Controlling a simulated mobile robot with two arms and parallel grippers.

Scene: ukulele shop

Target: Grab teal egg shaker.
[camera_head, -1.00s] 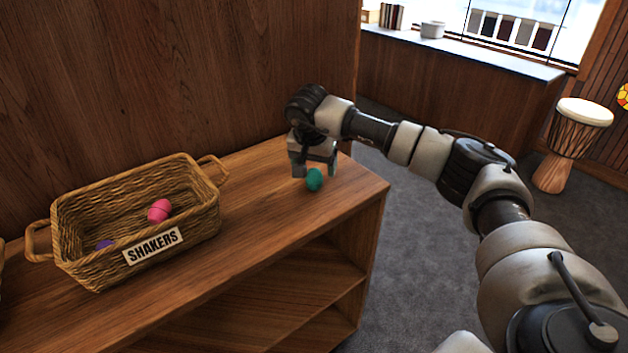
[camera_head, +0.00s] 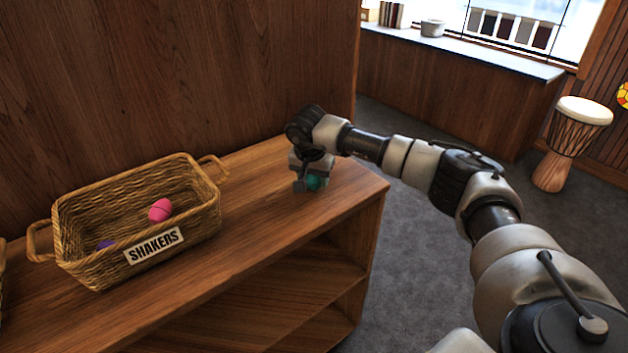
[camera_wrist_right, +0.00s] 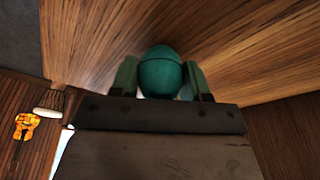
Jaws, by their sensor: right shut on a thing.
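The teal egg shaker (camera_head: 313,183) is at the right end of the wooden shelf top, low between the fingers of my right gripper (camera_head: 311,184). In the right wrist view the teal egg shaker (camera_wrist_right: 160,73) sits between the two fingertips of the gripper (camera_wrist_right: 160,80), which are shut on its sides. In the head view the fingers partly hide the egg. I cannot tell whether it still touches the wood. My left gripper is not in view.
A wicker basket (camera_head: 205,214) labelled SHAKERS stands to the left, with a pink shaker (camera_head: 160,210) and a purple one (camera_head: 105,245) inside. The shelf top (camera_head: 250,215) between basket and gripper is clear. A wooden wall rises behind. A drum (camera_head: 570,145) stands far right.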

